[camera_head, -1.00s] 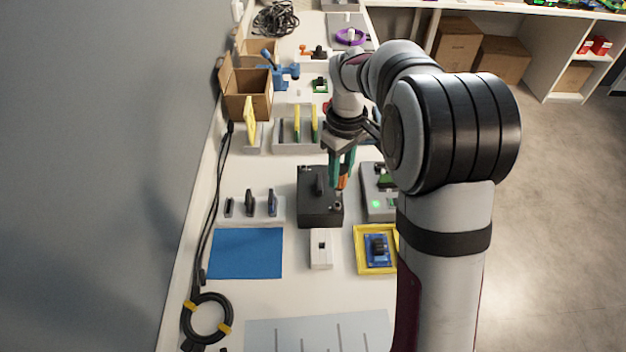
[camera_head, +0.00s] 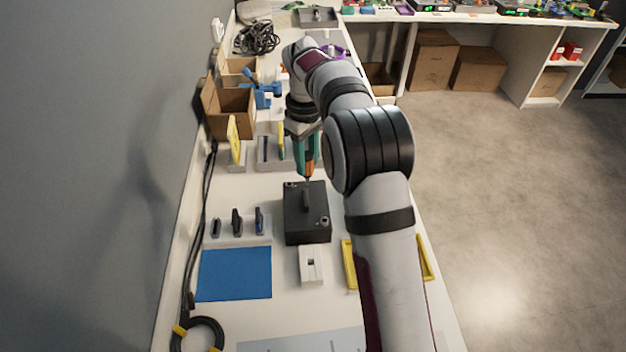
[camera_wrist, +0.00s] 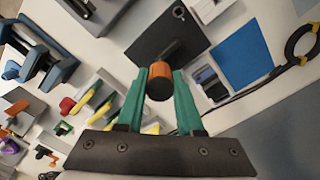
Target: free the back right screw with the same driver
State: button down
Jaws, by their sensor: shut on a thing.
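The black box (camera_head: 301,225) stands on the bench with a raised handle on top. A small screw (camera_head: 324,221) shows at its front right corner and another round spot at the back left. The back right corner is hard to make out. My gripper (camera_head: 306,158) has green fingers shut on a driver with an orange handle (camera_head: 309,168). The driver points down near the box's back edge; I cannot tell whether its tip touches anything. In the wrist view, the orange handle (camera_wrist: 159,84) sits between the fingers, with the box (camera_wrist: 150,45) beyond and a screw (camera_wrist: 179,13) at a far corner.
A blue mat (camera_head: 235,273) and a white block (camera_head: 311,265) lie in front of the box. Several small dark parts stand to its left. A rack with yellow-handled tools (camera_head: 270,158) and open cartons (camera_head: 229,112) are behind. My arm hides part of a yellow tray (camera_head: 349,264).

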send_over(289, 186)
jog(key=shift+w+f, duration=0.2)
jog(key=shift+f, duration=0.6)
jog(key=shift+w+f, duration=0.2)
jog(key=shift+f, duration=0.55)
jog(key=shift+f, duration=1.25)
jog(key=shift+n, duration=0.3)
